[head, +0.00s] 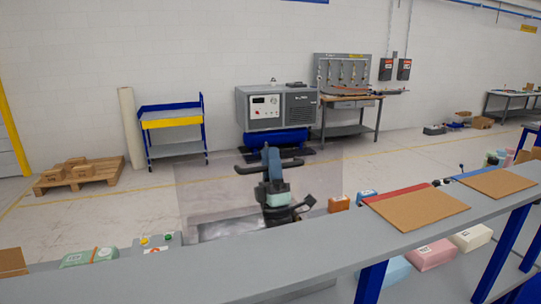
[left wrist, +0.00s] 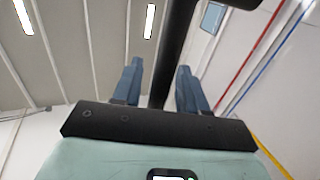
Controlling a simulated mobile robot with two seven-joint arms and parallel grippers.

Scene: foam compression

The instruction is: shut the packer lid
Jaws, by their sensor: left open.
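The packer lid (head: 205,190) is a clear, see-through panel standing raised in the middle of the head view. A dark handle bar (head: 245,169) runs across its upper part. Below it the packer's silvery opening (head: 222,229) shows in part. My left gripper (head: 271,153) points upward at the handle bar, its blue fingers level with it. In the left wrist view the two fingers (left wrist: 159,68) are apart, and a black bar (left wrist: 171,45) passes between them. I cannot tell whether they touch it. My right gripper is not in view.
A control box (head: 155,243) with yellow and green buttons stands left of the opening. A grey shelf rail (head: 300,257) crosses the front. Brown boards (head: 417,208) and small packages lie to the right. Behind are open floor, a compressor (head: 265,108) and a blue cart (head: 171,122).

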